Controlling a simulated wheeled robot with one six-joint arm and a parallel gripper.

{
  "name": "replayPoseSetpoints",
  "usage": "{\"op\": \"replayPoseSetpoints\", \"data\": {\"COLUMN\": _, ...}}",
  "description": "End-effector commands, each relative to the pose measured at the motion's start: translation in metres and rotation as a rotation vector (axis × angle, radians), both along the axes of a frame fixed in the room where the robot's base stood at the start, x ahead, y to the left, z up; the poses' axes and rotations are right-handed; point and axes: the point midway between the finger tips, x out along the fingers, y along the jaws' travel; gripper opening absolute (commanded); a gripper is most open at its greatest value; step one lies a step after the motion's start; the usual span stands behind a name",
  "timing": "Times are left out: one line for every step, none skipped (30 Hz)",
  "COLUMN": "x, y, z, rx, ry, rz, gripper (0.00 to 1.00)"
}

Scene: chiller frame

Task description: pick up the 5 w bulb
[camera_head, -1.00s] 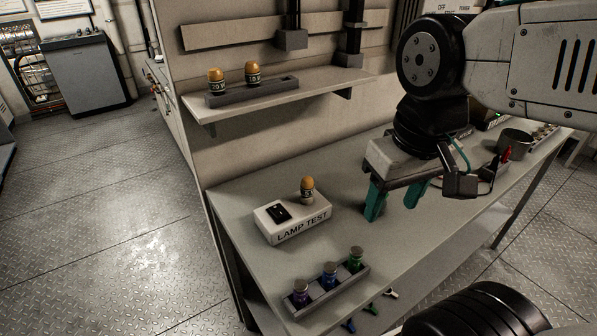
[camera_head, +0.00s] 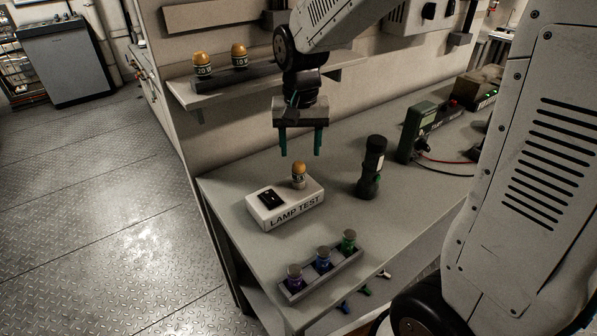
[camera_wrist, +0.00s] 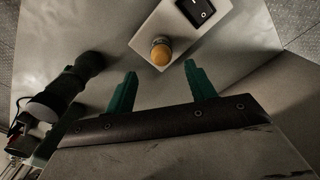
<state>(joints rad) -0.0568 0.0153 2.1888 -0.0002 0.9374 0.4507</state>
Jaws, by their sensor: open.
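An amber-topped bulb (camera_head: 299,173) stands upright in the white lamp test box (camera_head: 266,219) on the bench; its small label is hard to read. In the wrist view the bulb (camera_wrist: 161,52) sits just beyond the fingertips, roughly centred between them. My gripper (camera_head: 300,154) points down with its green fingers open and empty, above the bulb and apart from it. Two similar bulbs stand in a dark holder on the shelf: one labelled 20 (camera_head: 203,66) and one labelled 10 (camera_head: 239,56).
A dark flashlight (camera_head: 371,168) stands upright right of the test box. A green meter (camera_head: 418,130) with a red lead stands farther right. The shelf (camera_head: 193,101) juts out at the left.

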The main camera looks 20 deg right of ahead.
Motion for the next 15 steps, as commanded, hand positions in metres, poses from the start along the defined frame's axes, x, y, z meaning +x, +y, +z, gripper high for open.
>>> {"op": "replayPoseSetpoints", "data": {"x": -0.001, "y": 0.0, "z": -0.006, "rx": 0.0, "ry": 0.003, "rz": 0.001, "gripper": 0.55}}
{"op": "replayPoseSetpoints", "data": {"x": -0.001, "y": 0.001, "z": -0.01, "rx": 0.0, "ry": 0.003, "rz": 0.001, "gripper": 0.55}}
{"op": "replayPoseSetpoints", "data": {"x": -0.001, "y": 0.001, "z": -0.014, "rx": 0.0, "ry": 0.002, "rz": 0.002, "gripper": 0.55}}
{"op": "replayPoseSetpoints", "data": {"x": -0.001, "y": 0.001, "z": -0.017, "rx": 0.0, "ry": 0.002, "rz": 0.002, "gripper": 0.55}}
{"op": "replayPoseSetpoints", "data": {"x": -0.002, "y": 0.002, "z": -0.021, "rx": -0.001, "ry": 0.004, "rz": 0.002, "gripper": 0.55}}
{"op": "replayPoseSetpoints", "data": {"x": -0.002, "y": 0.003, "z": -0.026, "rx": 0.0, "ry": 0.003, "rz": 0.003, "gripper": 0.55}}
{"op": "replayPoseSetpoints", "data": {"x": -0.003, "y": 0.004, "z": -0.031, "rx": -0.001, "ry": 0.004, "rz": 0.003, "gripper": 0.55}}
{"op": "replayPoseSetpoints", "data": {"x": -0.003, "y": 0.004, "z": -0.036, "rx": 0.0, "ry": 0.004, "rz": 0.004, "gripper": 0.55}}
{"op": "replayPoseSetpoints", "data": {"x": -0.004, "y": 0.006, "z": -0.042, "rx": 0.0, "ry": 0.004, "rz": 0.004, "gripper": 0.55}}
{"op": "replayPoseSetpoints", "data": {"x": -0.004, "y": 0.006, "z": -0.047, "rx": 0.0, "ry": 0.004, "rz": 0.004, "gripper": 0.55}}
{"op": "replayPoseSetpoints", "data": {"x": -0.004, "y": 0.006, "z": -0.051, "rx": -0.001, "ry": 0.004, "rz": 0.003, "gripper": 0.55}}
{"op": "replayPoseSetpoints", "data": {"x": -0.004, "y": 0.006, "z": -0.056, "rx": -0.001, "ry": 0.004, "rz": 0.003, "gripper": 0.55}}
{"op": "replayPoseSetpoints", "data": {"x": -0.004, "y": 0.006, "z": -0.059, "rx": -0.001, "ry": 0.004, "rz": 0.003, "gripper": 0.55}}
{"op": "replayPoseSetpoints", "data": {"x": -0.004, "y": 0.006, "z": -0.061, "rx": 0.0, "ry": 0.002, "rz": 0.003, "gripper": 0.55}}
{"op": "replayPoseSetpoints", "data": {"x": -0.003, "y": 0.006, "z": -0.063, "rx": 0.0, "ry": 0.001, "rz": 0.003, "gripper": 0.55}}
